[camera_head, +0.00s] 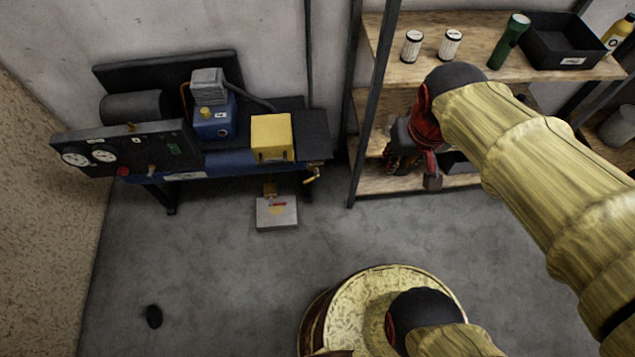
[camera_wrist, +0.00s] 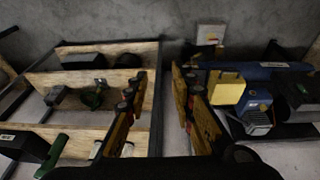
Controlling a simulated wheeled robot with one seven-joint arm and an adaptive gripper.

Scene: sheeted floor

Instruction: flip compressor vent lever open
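The compressor (camera_head: 215,118) stands against the back wall at the left, with a blue pump, a black tank, a yellow box and a gauge panel. A small brass fitting with a lever-like handle (camera_head: 312,174) sits at its lower right corner; I cannot tell for sure whether it is the vent lever, or how it is set. My gripper (camera_head: 412,168) is in front of the shelf, right of the compressor and apart from it. In the wrist view my gripper (camera_wrist: 158,74) has its fingers spread with nothing between them. The compressor (camera_wrist: 253,97) shows at the right there.
A grey block with a red mark (camera_head: 276,213) lies on the floor below the compressor. The wooden shelf (camera_head: 490,75) stands close by my gripper, with cans, a green torch and a black bin on it. A small black object (camera_head: 153,316) lies on the otherwise clear floor at the left.

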